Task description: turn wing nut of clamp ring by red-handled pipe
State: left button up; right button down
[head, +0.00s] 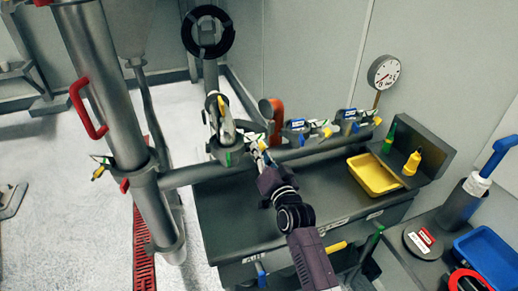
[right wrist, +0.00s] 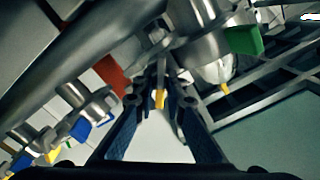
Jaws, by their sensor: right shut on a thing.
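A grey vertical pipe (head: 108,80) with a red handle (head: 84,108) stands at the left in the head view. A clamp ring (head: 123,168) with a yellow-tipped part (head: 98,173) sits around it. My right gripper (head: 259,148) is at the horizontal pipe, away from that clamp ring. In the right wrist view its dark fingers (right wrist: 160,92) are shut on a yellow-tipped wing nut (right wrist: 160,99) beneath a metal clamp. The fingers partly hide this nut. An orange-red curved part (head: 273,116) stands just behind the gripper. My left gripper is not in view.
Clamps with blue tags (head: 297,125) line the horizontal pipe (head: 320,147) at the right. A yellow tray (head: 372,190) and yellow bottle (head: 412,163) stand on the dark bench. A gauge (head: 384,73) rises behind. A blue tray (head: 488,258) is at the lower right.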

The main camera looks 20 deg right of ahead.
jog(key=shift+m, duration=0.6)
jog(key=c, duration=2.1)
grip_release()
jog(key=s, duration=1.2)
jog(key=shift+d, duration=0.2)
